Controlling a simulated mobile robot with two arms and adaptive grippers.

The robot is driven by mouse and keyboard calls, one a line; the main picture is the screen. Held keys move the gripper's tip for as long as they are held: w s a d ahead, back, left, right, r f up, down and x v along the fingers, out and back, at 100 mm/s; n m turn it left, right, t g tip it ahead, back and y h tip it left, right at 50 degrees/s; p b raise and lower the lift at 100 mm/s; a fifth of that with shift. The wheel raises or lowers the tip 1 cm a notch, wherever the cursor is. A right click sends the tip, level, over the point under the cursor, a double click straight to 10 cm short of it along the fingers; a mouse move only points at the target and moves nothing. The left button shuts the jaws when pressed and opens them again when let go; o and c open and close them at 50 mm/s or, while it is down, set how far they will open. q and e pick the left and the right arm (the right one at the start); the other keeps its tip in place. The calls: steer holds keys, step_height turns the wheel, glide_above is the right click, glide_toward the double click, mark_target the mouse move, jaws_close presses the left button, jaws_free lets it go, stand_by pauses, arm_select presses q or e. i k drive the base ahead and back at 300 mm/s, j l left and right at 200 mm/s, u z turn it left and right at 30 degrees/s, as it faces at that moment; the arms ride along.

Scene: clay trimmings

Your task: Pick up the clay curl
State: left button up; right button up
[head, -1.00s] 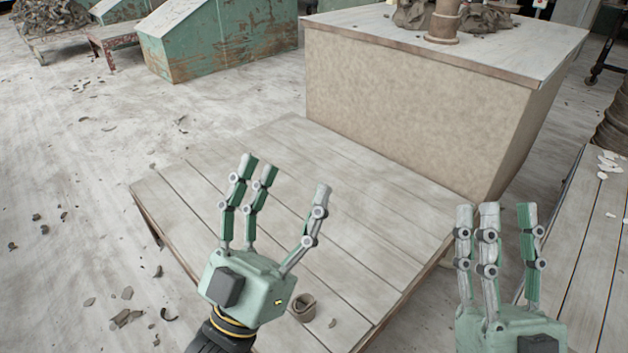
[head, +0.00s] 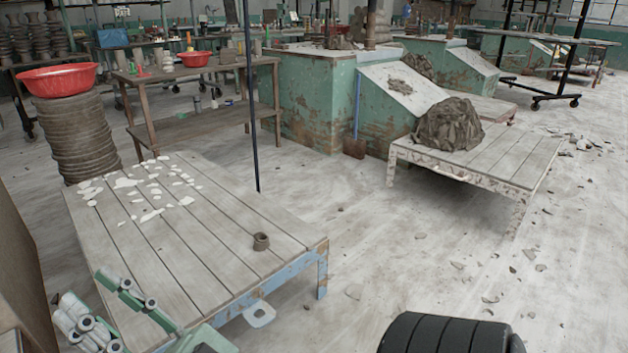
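A small grey-brown clay curl (head: 261,241), rolled into a short ring, sits on the low plank table (head: 205,235), close to its right end. My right gripper (head: 86,288) is at the bottom left, in front of the table's near edge. Its green finger and its grey fingers are apart, with nothing seen between them. It is well to the left of the curl and nearer to me, not touching it. Part of its palm is cut off by the lower edge. My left gripper is out of view.
White flakes (head: 152,190) lie on the table's far left part. A thin dark pole (head: 250,110) stands behind the table. A stack of ribbed discs (head: 75,138) carries a red basin (head: 58,79). A clay lump (head: 448,124) rests on another low table.

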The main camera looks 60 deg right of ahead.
mark_target(260, 239)
steer(key=l+z, duration=0.1)
steer(key=z, duration=1.35)
steer(key=i+l+u, duration=0.1)
steer(key=i+l, duration=0.2)
steer(key=i+l+u, duration=0.1)
steer(key=i+l, duration=0.15)
steer(key=l, duration=0.15)
steer(key=i+l+u, duration=0.1)
steer(key=i+l, duration=0.2)
steer(key=i+l+u, duration=0.1)
steer(key=i+l, duration=0.15)
steer(key=l, duration=0.25)
steer(key=i+l, duration=0.2)
steer(key=l, duration=0.2)
steer(key=i+u, duration=0.05)
